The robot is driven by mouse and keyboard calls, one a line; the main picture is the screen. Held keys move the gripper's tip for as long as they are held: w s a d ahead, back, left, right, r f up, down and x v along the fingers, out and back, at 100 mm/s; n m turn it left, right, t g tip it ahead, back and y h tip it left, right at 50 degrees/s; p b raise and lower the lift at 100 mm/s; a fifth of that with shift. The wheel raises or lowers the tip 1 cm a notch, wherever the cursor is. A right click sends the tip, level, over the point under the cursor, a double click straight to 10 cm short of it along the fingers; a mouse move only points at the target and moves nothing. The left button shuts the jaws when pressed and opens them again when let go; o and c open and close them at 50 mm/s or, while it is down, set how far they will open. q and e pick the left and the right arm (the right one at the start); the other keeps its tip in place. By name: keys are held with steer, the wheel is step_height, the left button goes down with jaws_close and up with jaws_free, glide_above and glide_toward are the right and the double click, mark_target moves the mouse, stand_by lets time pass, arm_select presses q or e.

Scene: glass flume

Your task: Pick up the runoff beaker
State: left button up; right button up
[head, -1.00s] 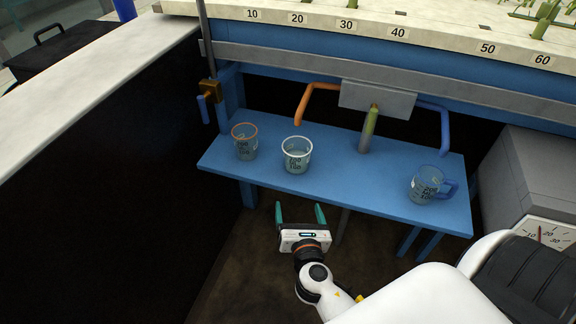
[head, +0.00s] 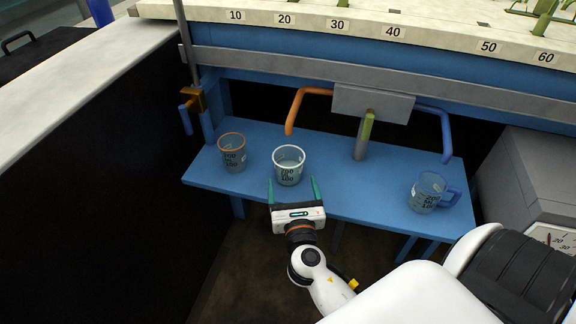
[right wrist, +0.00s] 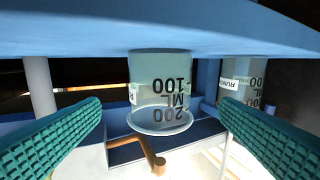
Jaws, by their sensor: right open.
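A clear beaker with a pale rim (head: 289,167) stands upright on the blue shelf, with black volume marks and liquid in it. My right gripper (head: 292,181) is open in front of it, fingertips just short of the beaker's sides. In the right wrist view, which is upside down, this beaker (right wrist: 160,85) is centred beyond the two teal fingers, apart from them. An orange-rimmed beaker (head: 232,155) stands to its left; it also shows in the wrist view (right wrist: 238,85). Both carry small white labels, only partly readable, so I cannot tell surely which is the runoff beaker. My left gripper is out of view.
A blue-rimmed jug with a handle (head: 425,192) stands at the right of the blue shelf (head: 350,195). Orange (head: 291,112), green-grey (head: 364,135) and blue (head: 446,140) pipes hang above the shelf. A brass valve (head: 192,99) is at left, a grey scale (head: 535,185) at right.

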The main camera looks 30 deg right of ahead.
mark_target(287, 156)
steer(key=x, duration=0.9)
steer(key=shift+w+d, duration=0.15)
steer(key=shift+w, duration=0.15)
steer(key=c, duration=1.1)
steer(key=shift+o, duration=0.2)
steer(key=shift+r, duration=0.1)
